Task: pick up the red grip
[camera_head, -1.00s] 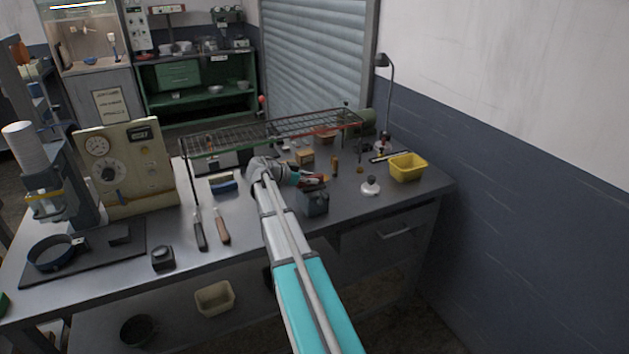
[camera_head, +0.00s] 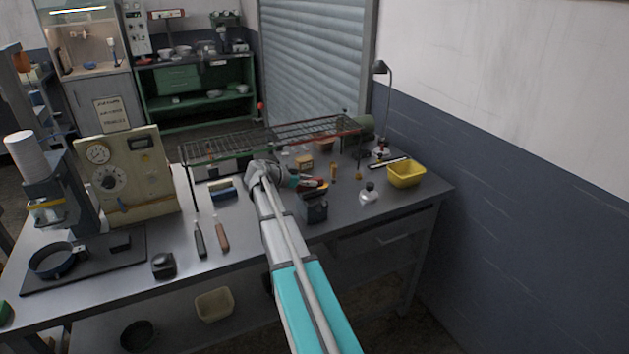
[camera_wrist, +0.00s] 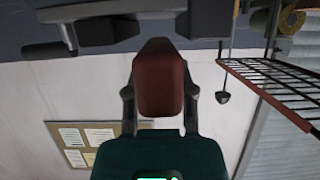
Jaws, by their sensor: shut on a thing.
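The red grip (camera_wrist: 160,78) is a rounded dark red block. In the wrist view it sits between the two dark fingers of my gripper (camera_wrist: 160,100), which is shut on it from both sides. In the head view, my gripper (camera_head: 308,184) is small at the end of the arm, over the workbench (camera_head: 205,275). A bit of the red grip (camera_head: 317,182) shows there, just above and behind a dark box (camera_head: 313,210). Whether the grip touches anything below is too small to tell.
A wire rack (camera_head: 240,145) stands behind my gripper and also shows at right in the wrist view (camera_wrist: 275,85). A yellow bin (camera_head: 405,174), a white-based item (camera_head: 369,194) and a lamp (camera_head: 381,110) are to the right. Two handled tools (camera_head: 221,235) lie left.

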